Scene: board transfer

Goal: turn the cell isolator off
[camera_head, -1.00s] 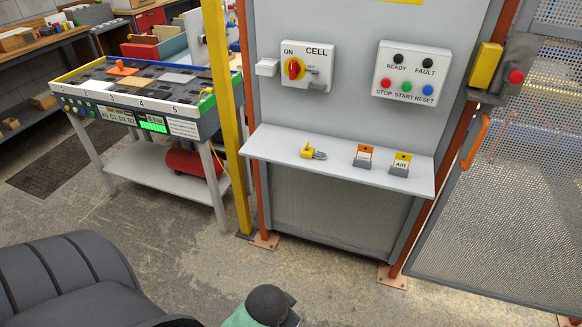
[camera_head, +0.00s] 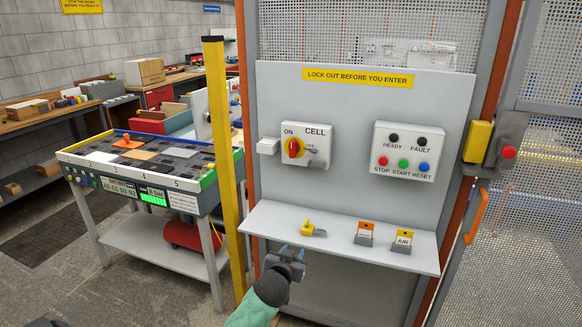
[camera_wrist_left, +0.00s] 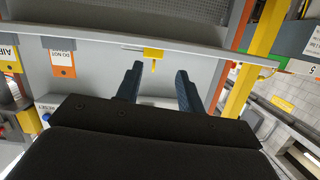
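The cell isolator (camera_head: 294,148) is a red knob on a yellow disc, on a white box marked ON and CELL on the grey panel. The knob looks upright, by the ON mark; the exact angle is hard to read. My left gripper (camera_head: 290,256) is below the front edge of the panel's shelf, lower than the isolator and touching nothing that I can see. In the left wrist view its two fingers (camera_wrist_left: 158,84) are apart with nothing between them. A yellow padlock (camera_head: 308,228) lies on the shelf and shows beyond the fingers in the wrist view (camera_wrist_left: 153,54). My right gripper is not in view.
The grey shelf (camera_head: 340,242) juts out under the isolator, with two tags (camera_head: 365,233) (camera_head: 402,240) on it. A button box (camera_head: 407,151) is to the right. A yellow post (camera_head: 222,170) and a board table (camera_head: 150,190) stand to the left.

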